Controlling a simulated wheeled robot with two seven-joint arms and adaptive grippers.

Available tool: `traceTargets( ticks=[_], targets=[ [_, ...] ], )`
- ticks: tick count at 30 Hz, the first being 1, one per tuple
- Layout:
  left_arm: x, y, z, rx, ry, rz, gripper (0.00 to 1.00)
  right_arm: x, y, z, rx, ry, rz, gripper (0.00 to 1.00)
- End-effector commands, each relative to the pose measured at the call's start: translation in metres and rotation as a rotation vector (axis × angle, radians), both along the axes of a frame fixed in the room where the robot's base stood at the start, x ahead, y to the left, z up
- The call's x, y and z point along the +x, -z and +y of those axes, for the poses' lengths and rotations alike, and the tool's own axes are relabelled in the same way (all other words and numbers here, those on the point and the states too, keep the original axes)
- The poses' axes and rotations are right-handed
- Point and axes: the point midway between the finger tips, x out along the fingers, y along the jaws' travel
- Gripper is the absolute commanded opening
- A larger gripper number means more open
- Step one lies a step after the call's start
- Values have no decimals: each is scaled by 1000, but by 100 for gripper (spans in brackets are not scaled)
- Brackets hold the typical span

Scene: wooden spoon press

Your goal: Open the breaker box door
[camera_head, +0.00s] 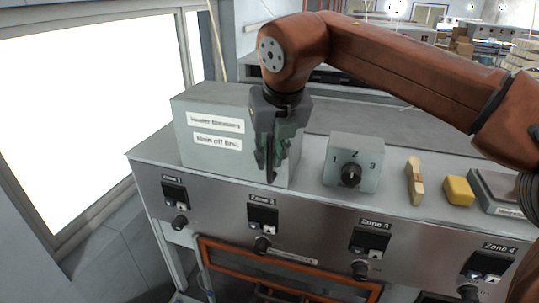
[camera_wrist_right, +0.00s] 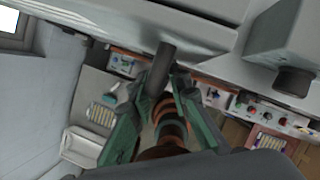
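The grey breaker box (camera_head: 207,158) stands on the left end of the console, with two white labels on its front; its door looks closed. My right gripper (camera_head: 272,160) points down at the right part of the box front. A dark upright bar handle (camera_head: 271,168) shows between its greenish fingers. In the right wrist view the handle (camera_wrist_right: 162,68) lies between the tips of the gripper (camera_wrist_right: 161,85). The fingers are close to it on both sides, but I cannot tell whether they press on it. My left gripper is not in view.
Right of the box stand a grey selector box (camera_head: 355,160) with a black knob, a wooden piece (camera_head: 414,181), a yellow block (camera_head: 458,190) and a grey labelled box (camera_head: 497,190). Several zone switches and knobs line the console front (camera_head: 315,235). A bright window is at left.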

Motion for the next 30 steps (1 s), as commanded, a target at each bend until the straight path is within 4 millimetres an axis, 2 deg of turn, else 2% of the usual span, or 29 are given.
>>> traceTargets(
  ticks=[11, 18, 30],
  targets=[
    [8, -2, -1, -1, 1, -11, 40, 2, 7, 1, 1, 0, 0, 17],
    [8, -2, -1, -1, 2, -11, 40, 2, 7, 1, 0, 0, 0, 1],
    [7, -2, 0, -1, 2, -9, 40, 2, 7, 1, 0, -1, 0, 0]
  ],
)
